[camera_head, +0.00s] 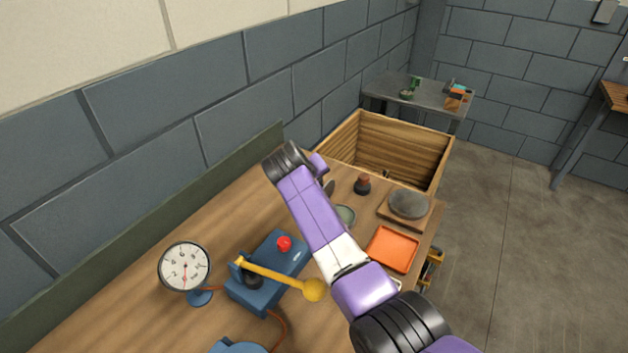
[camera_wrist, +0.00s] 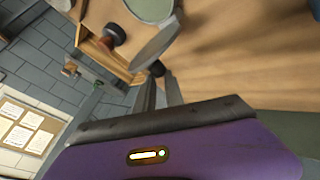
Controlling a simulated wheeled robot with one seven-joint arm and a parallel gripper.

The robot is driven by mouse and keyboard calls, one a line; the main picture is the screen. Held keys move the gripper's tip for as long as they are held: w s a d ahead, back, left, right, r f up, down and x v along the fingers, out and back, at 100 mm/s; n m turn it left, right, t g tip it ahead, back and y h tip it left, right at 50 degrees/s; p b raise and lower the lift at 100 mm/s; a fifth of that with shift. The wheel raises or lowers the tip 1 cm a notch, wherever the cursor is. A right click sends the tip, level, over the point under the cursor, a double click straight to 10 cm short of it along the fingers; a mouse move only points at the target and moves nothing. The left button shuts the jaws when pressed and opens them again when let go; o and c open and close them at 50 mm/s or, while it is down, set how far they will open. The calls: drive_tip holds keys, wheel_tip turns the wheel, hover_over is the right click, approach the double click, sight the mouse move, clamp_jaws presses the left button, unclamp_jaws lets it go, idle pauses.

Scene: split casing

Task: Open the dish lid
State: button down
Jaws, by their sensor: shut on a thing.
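The dish (camera_head: 345,215) is a small round grey-green dish on the wooden bench, partly hidden by my arm; in the wrist view it shows at the top edge (camera_wrist: 150,8). The lid (camera_wrist: 152,44) is a grey disc, steeply tilted beside the dish, with a dark knob (camera_wrist: 157,68) on its near face. A sliver of the lid (camera_head: 329,187) shows beside my arm in the head view. My gripper (camera_wrist: 159,80) is shut on the lid's knob. Its fingers are hidden in the head view. Whether the lid's lower edge touches the dish cannot be told.
A dark-and-brown knobbed object (camera_head: 362,185), a grey stone on a wooden board (camera_head: 409,204) and an orange tray (camera_head: 392,249) stand right of my arm. A blue lever box (camera_head: 262,290) and a gauge (camera_head: 185,267) are at left. An open wooden crate (camera_head: 425,160) lies beyond.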

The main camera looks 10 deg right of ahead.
drive_tip(key=c, duration=1.3)
unclamp_jaws()
drive_tip(key=shift+s+a+f, duration=0.2)
drive_tip(key=shift+s+f, duration=0.05)
drive_tip(key=shift+f, duration=0.25)
drive_tip(key=shift+s+a+f, duration=0.15)
drive_tip(key=shift+s+f, duration=0.05)
drive_tip(key=shift+f, duration=0.25)
drive_tip(key=shift+d+r, duration=0.1)
drive_tip(key=shift+d, duration=0.05)
drive_tip(key=shift+w+d+r, duration=0.1)
drive_tip(key=shift+w+r, duration=0.1)
drive_tip(key=shift+r, duration=0.1)
drive_tip(key=v, duration=0.7)
drive_tip(key=shift+s+r, duration=0.2)
drive_tip(key=shift+r, duration=0.15)
